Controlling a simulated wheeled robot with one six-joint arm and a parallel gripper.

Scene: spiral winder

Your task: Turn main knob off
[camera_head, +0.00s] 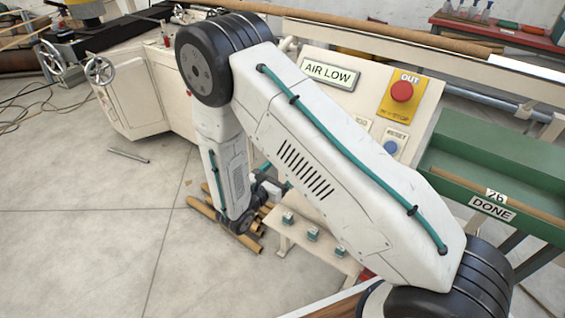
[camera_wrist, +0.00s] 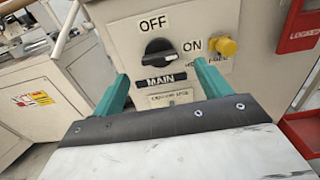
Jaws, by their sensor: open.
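The main knob (camera_wrist: 160,50) is a black rotary knob on a cream panel in the wrist view. Its grip bar lies roughly sideways, with one end towards the ON label (camera_wrist: 192,45); the OFF label (camera_wrist: 153,23) is above it and the MAIN label (camera_wrist: 164,79) below. My gripper (camera_wrist: 165,77) has its two teal fingers spread, one to the lower left and one to the lower right of the knob. Nothing is between them, and they look apart from the knob. In the head view my own arm hides the knob.
A yellow knob (camera_wrist: 224,46) sits close right of the main knob, near the right finger. A red lockout box (camera_wrist: 299,27) is further right. In the head view, a red OUT button (camera_head: 401,91) and a blue reset button (camera_head: 390,147) are on the upper panel. Cardboard tubes (camera_head: 223,224) lie on the floor.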

